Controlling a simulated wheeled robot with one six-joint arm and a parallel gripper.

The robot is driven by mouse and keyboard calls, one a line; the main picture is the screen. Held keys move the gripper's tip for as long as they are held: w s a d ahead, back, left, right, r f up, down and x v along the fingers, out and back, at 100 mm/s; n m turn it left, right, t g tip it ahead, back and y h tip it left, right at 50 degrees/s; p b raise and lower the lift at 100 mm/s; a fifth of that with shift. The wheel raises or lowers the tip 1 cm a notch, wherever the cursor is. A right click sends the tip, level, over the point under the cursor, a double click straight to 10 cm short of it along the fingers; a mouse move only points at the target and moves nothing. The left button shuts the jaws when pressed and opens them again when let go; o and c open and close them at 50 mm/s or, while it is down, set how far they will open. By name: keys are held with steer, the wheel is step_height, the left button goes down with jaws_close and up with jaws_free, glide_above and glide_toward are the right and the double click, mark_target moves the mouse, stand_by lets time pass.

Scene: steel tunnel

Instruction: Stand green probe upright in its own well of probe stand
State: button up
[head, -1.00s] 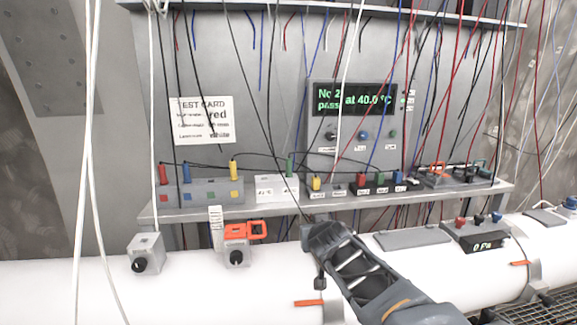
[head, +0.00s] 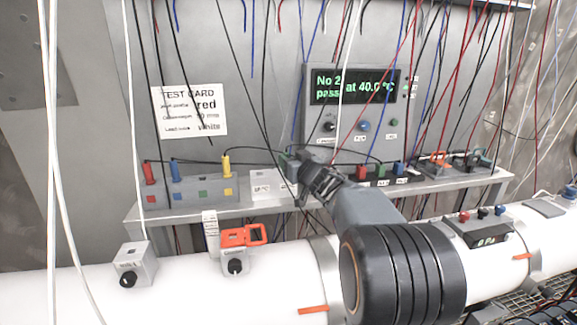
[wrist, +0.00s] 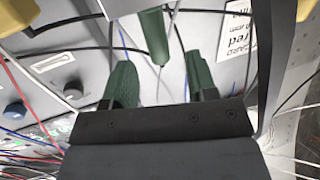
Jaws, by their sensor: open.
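The green probe (head: 283,160) stands upright at the white block (head: 268,187) on the shelf, partly hidden by my gripper (head: 297,172). In the wrist view the green probe (wrist: 154,36) shows beyond and between my two spread dark green fingers; my gripper (wrist: 162,80) is open and appears not to touch it. The probe stand (head: 190,205) is a grey block left of the white block, with red, blue, green and yellow squares. A red probe (head: 149,173), a blue probe (head: 175,171) and a yellow probe (head: 226,167) stand in it. No probe stands above the green square (head: 201,194).
Many hanging leads cross the space before the panel. A test card (head: 190,112) and a display (head: 352,87) are behind. Coloured plugs (head: 381,171) stand right of my gripper. Below lies a white pipe (head: 75,290) with an orange clamp (head: 243,236).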

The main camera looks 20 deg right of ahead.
mark_target(288, 155)
steer(key=shift+w+a+r+p, duration=0.1)
steer(key=shift+w+p, duration=0.35)
steer(key=shift+w, duration=1)
steer(key=shift+w+a+r+p, duration=0.1)
steer(key=shift+w+p, duration=0.35)
steer(key=shift+w, duration=1)
jaws_close()
